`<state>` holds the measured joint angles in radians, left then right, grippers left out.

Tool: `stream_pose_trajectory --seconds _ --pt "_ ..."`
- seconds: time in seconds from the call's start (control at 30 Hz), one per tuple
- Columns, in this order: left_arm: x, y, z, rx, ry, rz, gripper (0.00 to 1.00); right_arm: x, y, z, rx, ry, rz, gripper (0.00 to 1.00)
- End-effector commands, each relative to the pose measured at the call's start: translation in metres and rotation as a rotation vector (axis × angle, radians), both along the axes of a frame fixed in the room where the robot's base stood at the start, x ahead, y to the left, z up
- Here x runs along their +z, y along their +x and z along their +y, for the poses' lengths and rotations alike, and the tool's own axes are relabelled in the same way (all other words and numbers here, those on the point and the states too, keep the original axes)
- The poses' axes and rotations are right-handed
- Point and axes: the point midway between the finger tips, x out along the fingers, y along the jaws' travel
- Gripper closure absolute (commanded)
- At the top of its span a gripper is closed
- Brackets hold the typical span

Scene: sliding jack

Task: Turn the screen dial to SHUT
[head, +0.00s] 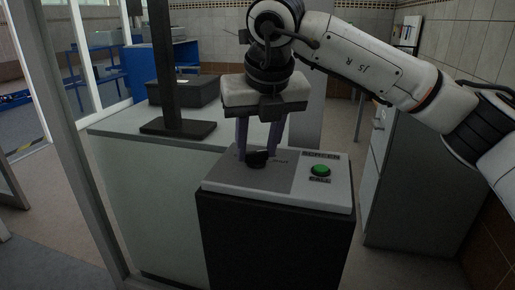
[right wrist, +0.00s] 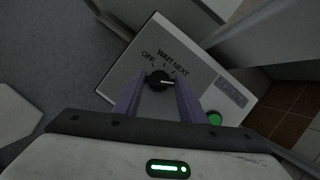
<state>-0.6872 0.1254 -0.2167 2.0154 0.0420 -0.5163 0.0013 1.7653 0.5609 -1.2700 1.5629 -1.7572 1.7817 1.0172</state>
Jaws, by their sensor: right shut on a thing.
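The black dial (head: 257,158) sits on a grey plate on top of a dark pedestal box. In the right wrist view the dial (right wrist: 158,80) has a pale pointer mark that lies toward the picture's right. Printed labels (right wrist: 165,57) stand around its upper side, OFF and WAIT among them; I cannot read SHUT there. My right gripper (head: 258,153) points straight down, and its two purple fingers are shut on the dial, one on each side. It also shows in the right wrist view (right wrist: 159,84). My left gripper is not in view.
A green button (head: 320,170) with labels is right of the dial on the same box top (head: 335,196). A pale counter (head: 125,123) with a black post (head: 165,60) and a dark box (head: 188,92) stands behind left. Grey cabinets (head: 410,190) stand at right.

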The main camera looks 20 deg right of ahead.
Motion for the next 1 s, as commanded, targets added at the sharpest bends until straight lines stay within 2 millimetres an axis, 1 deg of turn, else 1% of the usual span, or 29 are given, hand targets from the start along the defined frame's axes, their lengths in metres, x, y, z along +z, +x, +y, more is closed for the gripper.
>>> stream_pose_trajectory --seconds 0.5,0.53,0.6,0.63,0.9,1.0 --pt "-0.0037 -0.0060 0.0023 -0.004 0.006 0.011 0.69 0.0011 0.0002 0.0000 -0.024 0.001 -0.001 0.85" --pt "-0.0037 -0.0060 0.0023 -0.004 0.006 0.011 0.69 0.0011 0.0002 0.0000 -0.024 0.001 -0.001 0.60" --pt "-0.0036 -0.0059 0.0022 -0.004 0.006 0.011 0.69 0.0011 0.0002 0.0000 -0.023 0.001 -0.001 0.48" --pt "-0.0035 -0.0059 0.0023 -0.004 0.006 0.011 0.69 0.0009 0.0002 0.0001 -0.023 0.001 -0.001 0.44" --pt "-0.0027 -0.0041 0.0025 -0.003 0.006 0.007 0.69 0.0008 0.0000 0.0001 -0.022 0.000 0.000 0.44" --pt "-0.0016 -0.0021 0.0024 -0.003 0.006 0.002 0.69 0.0058 -0.0017 0.0004 -0.021 0.001 -0.001 0.44"
